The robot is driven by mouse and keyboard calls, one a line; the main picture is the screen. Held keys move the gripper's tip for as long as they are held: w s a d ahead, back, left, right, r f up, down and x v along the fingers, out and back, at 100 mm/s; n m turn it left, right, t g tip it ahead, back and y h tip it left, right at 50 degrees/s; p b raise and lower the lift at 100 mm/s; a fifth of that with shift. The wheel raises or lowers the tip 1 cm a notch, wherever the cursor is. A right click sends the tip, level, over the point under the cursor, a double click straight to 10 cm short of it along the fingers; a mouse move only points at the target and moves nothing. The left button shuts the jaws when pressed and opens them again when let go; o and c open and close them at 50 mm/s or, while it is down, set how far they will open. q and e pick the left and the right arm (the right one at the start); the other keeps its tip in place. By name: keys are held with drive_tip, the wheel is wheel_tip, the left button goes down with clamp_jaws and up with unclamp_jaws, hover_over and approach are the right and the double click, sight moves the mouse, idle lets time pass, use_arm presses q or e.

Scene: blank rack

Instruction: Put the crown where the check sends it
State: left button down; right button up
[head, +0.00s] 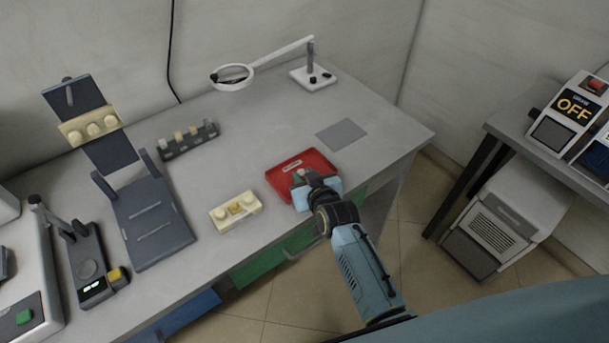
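My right gripper (302,181) is over the near part of the red tray (318,159), pointing down. Its fingers are small and partly hidden by its own body, so I cannot tell whether they are open or hold anything. I cannot make out the crown for certain. A cream model block (226,217) with a yellowish middle part lies on the table to the left of the tray. Another cream block with rounded bumps (92,128) sits on a dark hinged stand (154,225) at the left. My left gripper is out of view.
A dark rack (189,144) with several small pegs stands at the back. A magnifier (233,77) on an arm and a grey mat (341,134) are behind the tray. A gauge (92,268) with a yellow button is at left. A machine (571,108) reading OFF stands on the right table.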

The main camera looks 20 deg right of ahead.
drive_tip(key=o, duration=0.3)
drive_tip(key=shift+r, duration=0.1)
drive_tip(key=shift+s+r, duration=0.15)
drive_tip(key=p+v, duration=0.2)
drive_tip(key=v, duration=0.9)
drive_tip(key=shift+s+r+p, duration=0.1)
drive_tip(key=shift+s+p, duration=0.2)
drive_tip(key=shift+s, duration=0.05)
